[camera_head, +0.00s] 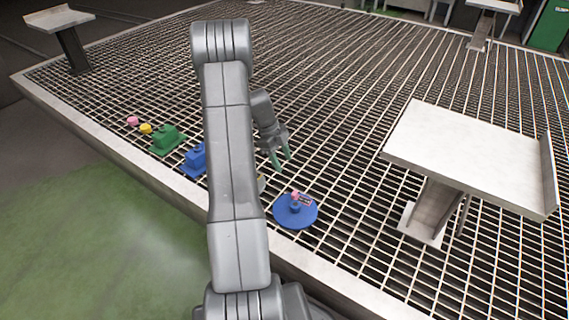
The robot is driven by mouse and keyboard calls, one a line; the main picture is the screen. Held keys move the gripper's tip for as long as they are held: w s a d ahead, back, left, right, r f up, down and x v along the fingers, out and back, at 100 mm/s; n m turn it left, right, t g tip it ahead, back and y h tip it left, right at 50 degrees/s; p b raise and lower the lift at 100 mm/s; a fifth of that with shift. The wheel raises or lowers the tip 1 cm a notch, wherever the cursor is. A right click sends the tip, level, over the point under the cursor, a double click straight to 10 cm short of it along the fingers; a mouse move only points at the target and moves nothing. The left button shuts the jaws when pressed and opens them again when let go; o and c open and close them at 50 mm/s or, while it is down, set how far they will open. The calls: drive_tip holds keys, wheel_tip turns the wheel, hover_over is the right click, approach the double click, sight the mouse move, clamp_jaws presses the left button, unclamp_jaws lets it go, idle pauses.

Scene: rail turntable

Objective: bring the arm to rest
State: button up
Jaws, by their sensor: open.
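My arm reaches up through the middle of the head view, and its end bends down over the grating on the right side of the arm. My gripper (281,162) has two greenish fingertips that point down and stand apart, with nothing between them. It is above the grating, up and left of a round blue piece (284,213) with a small pink and dark item (303,199) on top. The gripper does not touch that piece. My arm hides part of the grating and part of a blue block (195,160) on its left.
A green block (166,140), a yellow piece (146,128) and a pink piece (132,120) lie left of my arm on the grating (330,100). A pale raised table (470,150) stands right. Smaller stands are at the far left (58,18) and far right (495,5).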

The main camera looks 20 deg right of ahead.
sight(296, 192)
drive_tip(key=b+x, duration=0.3)
drive_tip(key=x, duration=1.1)
drive_tip(key=shift+a+b, duration=0.1)
drive_tip(key=shift+b, duration=0.3)
drive_tip(key=shift+r, duration=0.1)
drive_tip(key=shift+a+r, duration=0.1)
